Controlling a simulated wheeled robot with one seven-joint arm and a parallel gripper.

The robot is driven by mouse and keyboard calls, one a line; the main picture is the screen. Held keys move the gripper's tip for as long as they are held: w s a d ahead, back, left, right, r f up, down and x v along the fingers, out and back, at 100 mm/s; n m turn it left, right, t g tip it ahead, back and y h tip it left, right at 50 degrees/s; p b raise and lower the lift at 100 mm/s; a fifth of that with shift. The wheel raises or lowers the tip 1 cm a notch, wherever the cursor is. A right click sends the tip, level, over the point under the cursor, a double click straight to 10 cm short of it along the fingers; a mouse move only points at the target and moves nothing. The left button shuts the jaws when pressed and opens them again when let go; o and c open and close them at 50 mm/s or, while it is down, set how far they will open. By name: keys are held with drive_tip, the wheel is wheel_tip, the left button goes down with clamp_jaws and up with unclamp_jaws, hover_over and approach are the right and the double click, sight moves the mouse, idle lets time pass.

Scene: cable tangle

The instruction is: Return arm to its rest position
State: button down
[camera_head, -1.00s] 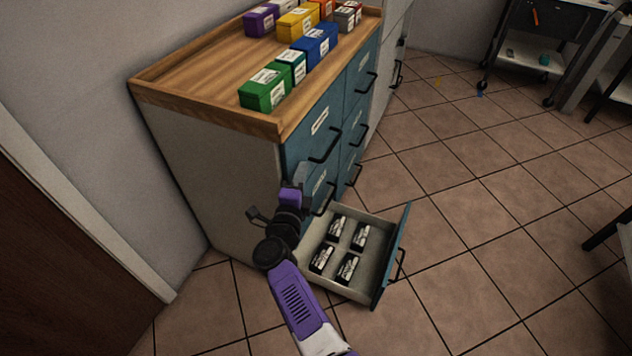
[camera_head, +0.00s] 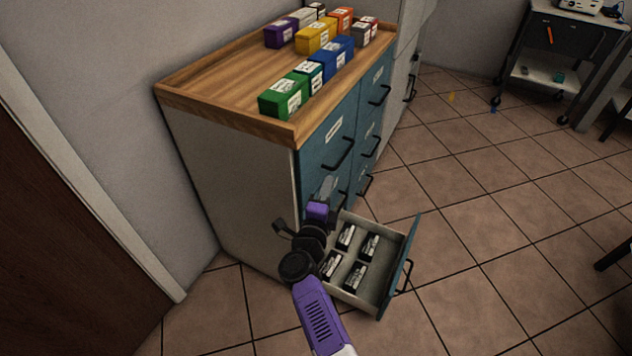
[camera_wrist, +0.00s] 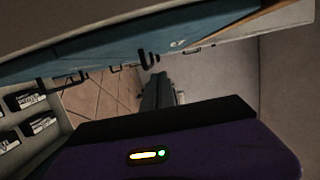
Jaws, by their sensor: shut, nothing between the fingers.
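My arm (camera_head: 320,318), purple and black, reaches up from the bottom of the head view. Its purple wrist (camera_head: 318,211) is in front of the cabinet's lower drawer fronts, beside the open drawer in the picture. In the wrist view my gripper (camera_wrist: 160,88) points away past the purple housing, its fingers together with nothing seen between them. In the head view its fingers are hard to make out against the cabinet.
The blue-fronted cabinet (camera_head: 226,190) has a bottom drawer (camera_head: 376,306) pulled out, holding several black labelled boxes (camera_head: 370,247). Coloured boxes (camera_head: 284,98) stand on its wooden top (camera_head: 215,85). A wall is at left. Tiled floor (camera_head: 490,240) is free at right; a cart (camera_head: 545,75) stands behind.

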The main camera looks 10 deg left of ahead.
drive_tip(key=s+p, duration=0.2)
drive_tip(key=s, duration=0.6)
drive_tip(key=shift+s+a, duration=0.35)
drive_tip(key=shift+a+f, duration=0.1)
drive_tip(key=shift+f, duration=0.05)
wheel_tip(320, 180, up, 9)
drive_tip(key=s+a+n+t+y, duration=0.1)
drive_tip(key=s+n+t+y, duration=0.1)
drive_tip(key=s+n+y, duration=0.3)
drive_tip(key=s+d+r+n+g+h+p, duration=0.1)
drive_tip(key=s+d+r+n+p, duration=0.2)
drive_tip(key=s+d, duration=0.6)
drive_tip(key=s+d+r+n+g+h+p, duration=0.1)
drive_tip(key=s+d+r+n, duration=0.3)
drive_tip(key=s+d, duration=0.6)
drive_tip(key=s+d+r+n+g+h+p, duration=0.1)
drive_tip(key=s+d+r+n+g+p, duration=0.2)
drive_tip(key=s, duration=1.7)
drive_tip(key=d+r+n+p, duration=0.1)
drive_tip(key=d+n, duration=0.3)
drive_tip(key=d, duration=0.2)
drive_tip(key=shift+s+d+p, duration=0.15)
drive_tip(key=shift+d+p, duration=0.2)
